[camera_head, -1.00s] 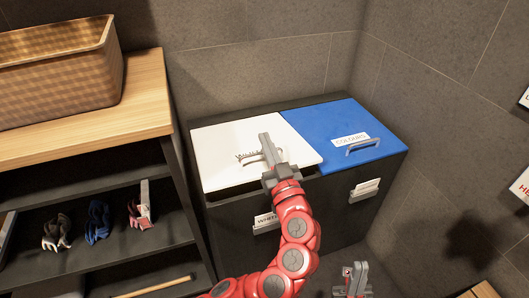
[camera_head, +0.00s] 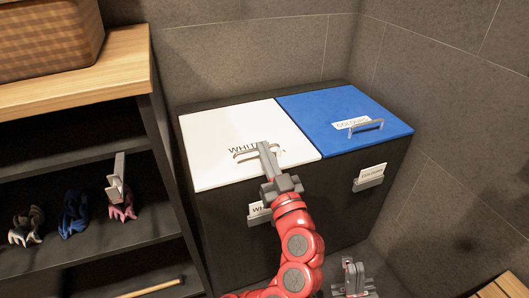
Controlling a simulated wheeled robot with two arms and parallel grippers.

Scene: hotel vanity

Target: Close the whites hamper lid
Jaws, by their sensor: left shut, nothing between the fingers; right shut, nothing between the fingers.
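The whites hamper has a white lid (camera_head: 215,150) marked with a partly covered label and fitted with a grey handle. The lid lies flat, level with the blue lid beside it, with no gap showing at its front edge. My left gripper (camera_head: 265,150) is shut and empty, its fingers over the front middle of the white lid by the handle. I cannot tell whether they press on it. My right gripper (camera_head: 353,266) is shut and empty, low in front of the hamper cabinet (camera_head: 330,205).
The blue colours lid (camera_head: 345,110) with its handle is shut on the right. A shelf unit (camera_head: 125,90) with a wicker basket (camera_head: 45,40) on top and small coloured items inside stands at the left. Tiled walls close in behind and to the right.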

